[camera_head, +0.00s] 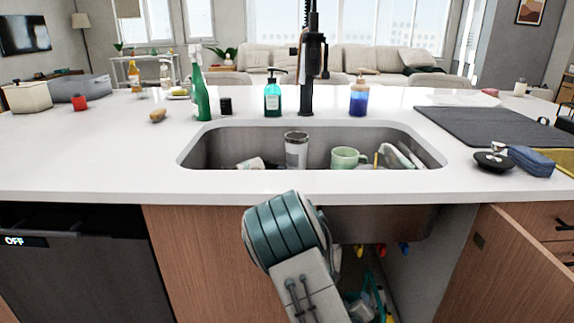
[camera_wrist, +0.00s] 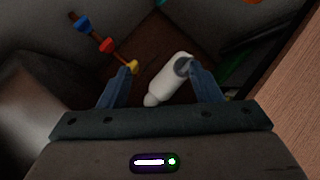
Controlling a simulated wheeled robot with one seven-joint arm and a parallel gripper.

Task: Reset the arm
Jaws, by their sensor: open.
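My gripper (camera_wrist: 158,70) is open in the wrist view, inside the dim cabinet under the sink. A white bottle (camera_wrist: 168,84) lies tilted beyond and between the two fingers, and I cannot tell how far off it is. Nothing is seen clamped between the fingers. In the head view my arm (camera_head: 285,235) reaches down in front of the counter edge to the open cabinet, and my gripper is hidden there.
The cabinet door (camera_head: 515,265) stands open at the right. Blue, red and yellow valves (camera_head: 382,250) hang under the sink basin (camera_head: 375,215); the yellow valve (camera_wrist: 132,67) is near the left finger. Several items (camera_head: 365,300) lie on the cabinet floor. The sink above holds a green mug (camera_head: 346,158).

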